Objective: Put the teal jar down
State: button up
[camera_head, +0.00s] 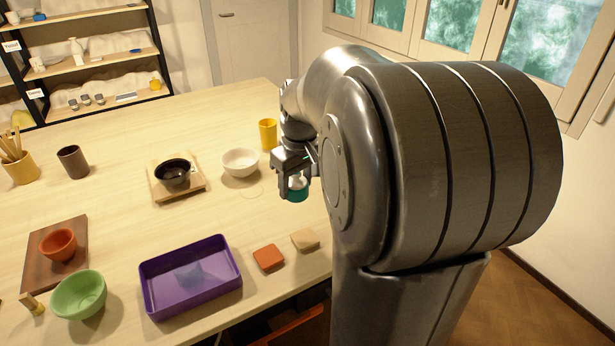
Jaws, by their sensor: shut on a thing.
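The teal jar (298,193) has a pale upper part and shows just below my gripper (294,180), near the right side of the table. My gripper points down and is shut on the jar. My arm hides part of the table to the right of the jar. I cannot tell whether the jar's base touches the wooden table (215,213) or hangs a little above it.
A white bowl (240,162) and a yellow cup (268,134) stand close by, left and behind. A black bowl (173,172) sits on a wooden board. A purple tray (190,301), an orange block (268,257) and a tan block (305,239) lie in front. Bare table lies left of the jar.

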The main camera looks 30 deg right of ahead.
notch_tip(320, 180, up, 4)
jog(key=shift+d+r, duration=0.1)
jog(key=shift+r, duration=0.15)
jog(key=w+d+r, duration=0.1)
jog(key=w+d, duration=0.4)
jog(key=d, duration=0.4)
jog(key=w+d, duration=0.5)
jog(key=d, duration=0.3)
jog(key=d+f, duration=0.2)
jog(key=d, duration=1.4)
jog(key=w+a+f, duration=0.1)
jog(key=w+f, duration=0.2)
jog(key=w+a+f, duration=0.2)
jog(key=w+f, duration=0.2)
jog(key=w+a+f, duration=0.1)
jog(key=w+f, duration=0.2)
jog(key=f, duration=0.1)
jog(key=shift+w+a+f, duration=0.25)
jog(key=shift+a, duration=0.05)
jog(key=shift+f, duration=2.05)
